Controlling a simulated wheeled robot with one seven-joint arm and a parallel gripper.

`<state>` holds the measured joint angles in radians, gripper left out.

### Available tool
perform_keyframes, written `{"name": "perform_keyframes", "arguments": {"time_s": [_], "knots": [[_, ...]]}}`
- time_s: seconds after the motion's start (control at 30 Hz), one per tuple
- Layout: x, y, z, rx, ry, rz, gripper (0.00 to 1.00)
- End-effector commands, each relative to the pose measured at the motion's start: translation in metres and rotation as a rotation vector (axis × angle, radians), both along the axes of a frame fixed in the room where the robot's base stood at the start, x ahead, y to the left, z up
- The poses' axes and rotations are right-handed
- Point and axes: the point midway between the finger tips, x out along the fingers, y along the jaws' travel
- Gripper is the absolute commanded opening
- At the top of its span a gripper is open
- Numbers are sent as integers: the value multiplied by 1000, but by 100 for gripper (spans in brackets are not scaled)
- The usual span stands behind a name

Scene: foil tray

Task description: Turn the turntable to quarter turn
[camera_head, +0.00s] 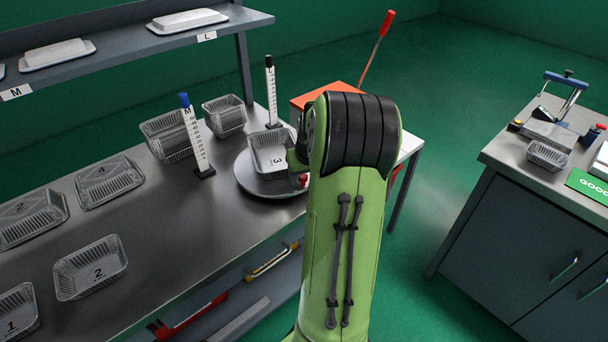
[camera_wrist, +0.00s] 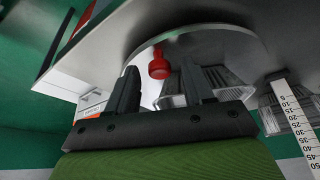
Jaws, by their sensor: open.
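The turntable (camera_head: 247,183) is a grey round disc on the metal bench, partly hidden behind my arm. It also shows in the wrist view (camera_wrist: 215,42). A red knob (camera_wrist: 159,68) stands at its rim; part of it shows beside my arm in the head view (camera_head: 303,180). A foil tray marked 3 (camera_head: 268,153) sits on the turntable. My gripper (camera_wrist: 160,66) is open, with the knob seen between its two dark fingers. I cannot tell whether either finger touches the knob. In the head view my arm hides the gripper's fingers.
Rulers marked M (camera_head: 197,145) and L (camera_head: 270,95) stand near the turntable. An orange-topped box (camera_head: 312,95) is behind. A second bench (camera_head: 540,185) stands right, across open floor.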

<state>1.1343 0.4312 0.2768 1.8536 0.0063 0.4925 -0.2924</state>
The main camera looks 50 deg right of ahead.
Motion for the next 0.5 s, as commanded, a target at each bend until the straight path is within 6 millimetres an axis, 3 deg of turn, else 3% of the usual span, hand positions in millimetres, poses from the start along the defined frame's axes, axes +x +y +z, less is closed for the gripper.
{"name": "perform_keyframes", "arguments": {"time_s": [0.03,0.37,0.5], "knots": [[0,0,0,0,0,0,52],[0,0,1,0,0,0,1],[0,0,1,1,1,0,0]]}}
